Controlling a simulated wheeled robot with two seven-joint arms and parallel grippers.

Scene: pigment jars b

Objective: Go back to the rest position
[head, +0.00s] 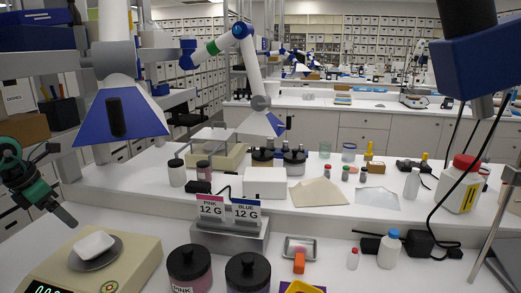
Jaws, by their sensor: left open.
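My left gripper (58,203) is at the left edge, dark with a green band, open and apart from the things on the bench. It hangs above and left of the beige scale (128,262). A white weighing boat (94,245) sits on the scale's round pan (97,260). Two black-lidded jars, the pink jar (190,268) and a dark jar (247,273), stand at the front centre. Behind them a grey stand (231,238) holds a pink card (210,207) and a blue card (246,210), both reading 12 G. My right gripper is out of view.
A black adapter (432,244) with cables lies farther right. A raised shelf behind carries jars, a white box (265,183) and a large red-capped bottle (461,184).

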